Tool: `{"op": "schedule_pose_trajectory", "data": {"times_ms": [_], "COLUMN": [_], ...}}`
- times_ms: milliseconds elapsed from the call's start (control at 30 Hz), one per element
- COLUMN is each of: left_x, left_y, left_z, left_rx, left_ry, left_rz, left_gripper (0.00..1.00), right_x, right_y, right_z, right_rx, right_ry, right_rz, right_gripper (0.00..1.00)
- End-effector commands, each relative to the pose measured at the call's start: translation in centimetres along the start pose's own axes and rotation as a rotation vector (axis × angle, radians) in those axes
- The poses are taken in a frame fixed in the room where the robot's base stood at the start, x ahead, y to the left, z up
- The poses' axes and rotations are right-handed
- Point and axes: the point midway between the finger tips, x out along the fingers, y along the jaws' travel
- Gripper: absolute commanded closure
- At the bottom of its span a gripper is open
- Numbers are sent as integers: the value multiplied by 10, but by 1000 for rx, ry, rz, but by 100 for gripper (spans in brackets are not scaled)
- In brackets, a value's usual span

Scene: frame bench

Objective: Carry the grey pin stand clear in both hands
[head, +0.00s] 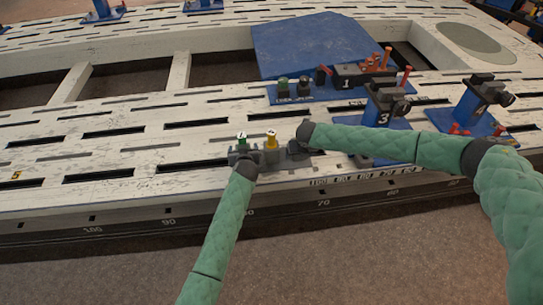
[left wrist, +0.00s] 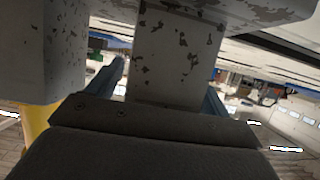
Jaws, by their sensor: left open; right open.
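The grey pin stand (head: 272,160) sits on the near part of the pale slotted bench in the head view. A green pin (head: 242,139) and a yellow pin (head: 271,138) stand upright in it. My left gripper (head: 243,163) is at the stand's left end, mostly hidden by its own wrist. My right gripper (head: 297,147) is at the right end, open. In the left wrist view my left gripper (left wrist: 168,85) is open, with a chipped grey upright piece (left wrist: 175,58) between its fingers. I cannot tell whether the fingers touch it.
Behind the stand is a blue base (head: 325,92) with several pins and a block marked 1. Blue fixtures marked 3 (head: 385,103) and 4 (head: 476,102) stand to the right, near my right arm. The bench top left of the stand is clear apart from its slots.

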Motion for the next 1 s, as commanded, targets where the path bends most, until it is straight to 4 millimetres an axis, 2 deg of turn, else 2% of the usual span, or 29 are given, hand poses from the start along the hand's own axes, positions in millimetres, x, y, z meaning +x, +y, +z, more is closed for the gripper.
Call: {"op": "schedule_pose_trajectory", "data": {"times_ms": [133, 167, 500, 567, 1000], "left_x": [0, 0, 0, 0, -1], "left_y": [0, 0, 0, 0, 0], "left_z": [0, 0, 0, 0, -6], "left_rx": [0, 0, 0, 0, 0], "left_ry": [0, 0, 0, 0, 5], "left_rz": [0, 0, 0, 0, 1], "left_gripper": [20, 24, 91, 100, 100], "right_x": [0, 0, 0, 0, -4], "right_y": [0, 0, 0, 0, 0], "right_z": [0, 0, 0, 0, 4], "right_rx": [0, 0, 0, 0, 1], "right_ry": [0, 0, 0, 0, -4], "right_rz": [0, 0, 0, 0, 1], "right_gripper": [20, 24, 91, 100, 100]}}
